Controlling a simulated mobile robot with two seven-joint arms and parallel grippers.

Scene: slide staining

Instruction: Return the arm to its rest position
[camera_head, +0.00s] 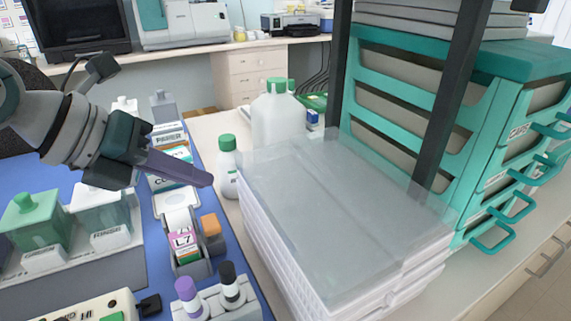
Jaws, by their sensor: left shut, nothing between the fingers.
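My left arm comes in from the left edge. Its gripper (205,178) is shut and empty, with the dark fingers pointing right. It hangs over the blue mat, above the label dispenser (186,222) and in front of the small boxes (171,150). From this angle the fingertips appear just left of the white bottle with a green cap (228,165). I cannot tell the exact height above the mat. My right gripper is not in view.
A rinse station with jars (101,210) stands at left. Purple- and black-capped bottles (187,296) are in front. A stack of clear-topped trays (340,210) fills the middle right, beside a teal drawer rack (430,110). A large white bottle (277,112) stands behind.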

